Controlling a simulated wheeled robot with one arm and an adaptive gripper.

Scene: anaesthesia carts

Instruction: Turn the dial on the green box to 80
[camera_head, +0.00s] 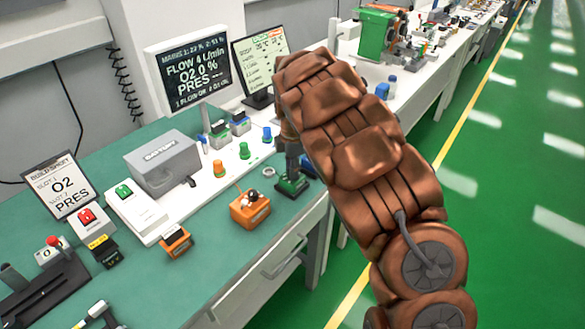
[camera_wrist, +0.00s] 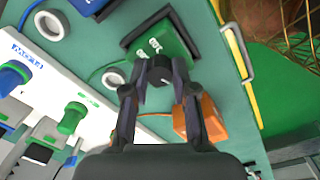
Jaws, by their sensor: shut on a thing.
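The green box (camera_head: 293,187) stands near the front edge of the teal bench in the head view. In the wrist view the green box (camera_wrist: 172,38) has white markings on its top, too small to read surely. Its black dial (camera_wrist: 160,71) lies between my two fingers. My gripper (camera_wrist: 162,78) is shut on the dial from above, with one finger on each side. In the head view my gripper (camera_head: 291,163) reaches down onto the box and hides the dial. The dial's setting cannot be read.
An orange box (camera_head: 250,209) stands close left of the green box. A white panel with green and blue knobs (camera_head: 219,168) lies behind. A monitor (camera_head: 190,65) shows "FLOW 4 L/min, O2 0 %, PRES". The bench's front edge is close on the right.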

